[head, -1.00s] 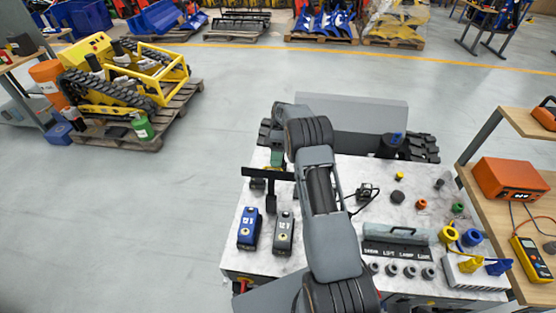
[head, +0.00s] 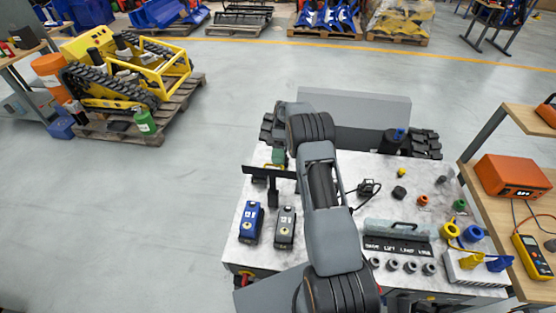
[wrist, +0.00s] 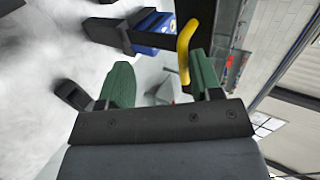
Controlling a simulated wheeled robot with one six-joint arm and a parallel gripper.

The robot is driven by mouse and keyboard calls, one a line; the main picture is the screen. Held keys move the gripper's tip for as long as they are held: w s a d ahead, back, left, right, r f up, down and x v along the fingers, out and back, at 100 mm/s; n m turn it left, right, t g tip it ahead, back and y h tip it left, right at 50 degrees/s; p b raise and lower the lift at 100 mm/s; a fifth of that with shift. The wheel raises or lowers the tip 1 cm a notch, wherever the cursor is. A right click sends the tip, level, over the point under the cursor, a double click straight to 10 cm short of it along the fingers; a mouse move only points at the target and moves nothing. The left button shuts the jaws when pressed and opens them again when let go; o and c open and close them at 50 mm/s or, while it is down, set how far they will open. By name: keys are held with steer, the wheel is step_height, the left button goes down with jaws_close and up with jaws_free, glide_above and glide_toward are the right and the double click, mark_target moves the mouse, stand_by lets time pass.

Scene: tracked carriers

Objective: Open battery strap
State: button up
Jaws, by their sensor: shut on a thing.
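My gripper (wrist: 160,72) shows in the wrist view as two green fingers set apart on a dark bar. A curved yellow handle (wrist: 184,48) stands at the inner side of the right finger, and I take it as the thing held. In the head view my gripper (head: 278,157) is mostly behind my arm, at the left back of the bench. A black T-shaped bracket (head: 262,173) stands just in front of it; whether this is the battery strap I cannot tell. A blue battery (head: 251,222) and a grey battery (head: 285,228) stand in front of it.
The marbled bench (head: 335,215) carries a labelled panel (head: 397,246), coloured caps and a connector block on the right. A side table with an orange case (head: 511,178) and a yellow meter (head: 532,257) adjoins it. The floor to the left is clear up to a yellow tracked machine (head: 150,62).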

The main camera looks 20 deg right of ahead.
steer(key=shift+s+f, duration=0.1)
steer(key=shift+f, duration=0.3)
steer(key=shift+c, duration=0.3)
steer(key=shift+r, duration=0.3)
steer(key=s+r, duration=0.1)
steer(key=r, duration=0.1)
steer(key=s+r, duration=0.1)
steer(key=r, duration=0.2)
steer(key=s+r, duration=0.2)
steer(key=r, duration=0.1)
steer(key=shift+a+r+p, duration=0.2)
steer(key=shift+a+p, duration=0.05)
steer(key=shift+p, duration=0.1)
steer(key=s+r+b, duration=0.1)
steer(key=s, duration=0.2)
steer(key=s+r, duration=0.2)
steer(key=s, duration=0.1)
steer(key=s+a+r+b, duration=0.1)
steer(key=s+r, duration=0.1)
steer(key=s, duration=0.1)
steer(key=shift+s+b, duration=0.3)
steer(key=shift+s, duration=0.05)
steer(key=shift+c, duration=0.6)
